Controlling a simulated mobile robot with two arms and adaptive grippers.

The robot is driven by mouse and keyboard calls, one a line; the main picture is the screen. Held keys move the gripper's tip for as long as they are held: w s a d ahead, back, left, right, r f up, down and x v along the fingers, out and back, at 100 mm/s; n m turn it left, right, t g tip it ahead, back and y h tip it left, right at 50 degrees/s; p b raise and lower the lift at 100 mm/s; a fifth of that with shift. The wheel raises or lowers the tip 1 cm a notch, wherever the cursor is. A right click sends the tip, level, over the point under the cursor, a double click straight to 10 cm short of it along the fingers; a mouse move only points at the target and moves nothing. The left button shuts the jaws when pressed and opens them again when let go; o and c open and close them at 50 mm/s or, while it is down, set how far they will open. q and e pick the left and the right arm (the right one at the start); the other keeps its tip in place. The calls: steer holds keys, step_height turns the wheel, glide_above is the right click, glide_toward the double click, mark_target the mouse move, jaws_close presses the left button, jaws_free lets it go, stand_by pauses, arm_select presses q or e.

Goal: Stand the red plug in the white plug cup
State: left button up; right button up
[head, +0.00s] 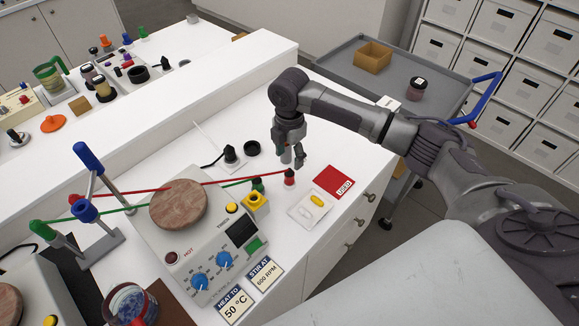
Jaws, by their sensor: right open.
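The red plug (289,179) stands on the white bench right of the hotplate, with a red cable running left from its top. My right gripper (292,162) points down just above and beside the red plug. It is open, and I see nothing held in it. My left gripper is not in view.
The hotplate (222,257) with a round brown top stands left of the plug. A yellow holder (256,203) with a green plug, a white tray (300,213) and a red card (334,182) lie close by. A black plug (230,154) and black ring (252,148) stand behind.

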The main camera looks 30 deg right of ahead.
mark_target(289, 171)
steer(key=shift+r, duration=1.65)
steer(key=shift+f, duration=0.1)
